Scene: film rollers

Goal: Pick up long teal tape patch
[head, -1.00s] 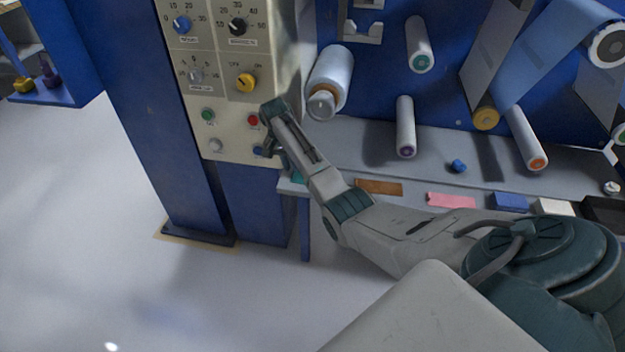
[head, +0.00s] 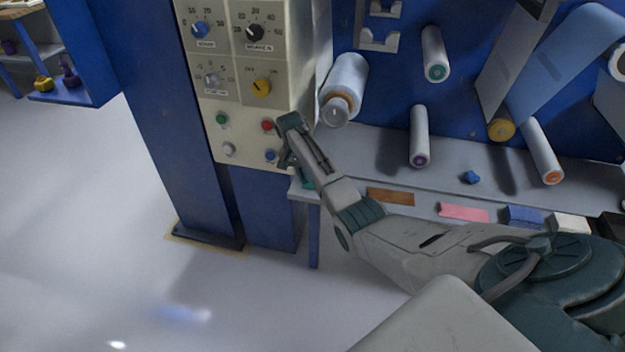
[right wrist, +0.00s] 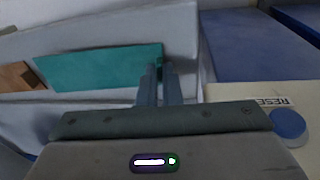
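The long teal tape patch (right wrist: 95,67) lies flat on the grey ledge in the right wrist view. In the head view only a small teal bit (head: 308,184) shows beside my right arm, which hides the remainder. My right gripper (right wrist: 158,68) has its two fingers close together with a narrow gap, overlapping the patch's right end in the picture. Contact and grip cannot be made out. In the head view the right gripper (head: 285,158) points down near the ledge's left end, in front of the control panel. My left gripper is out of view.
The control panel (head: 245,130) with knobs and buttons stands close to my right gripper.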

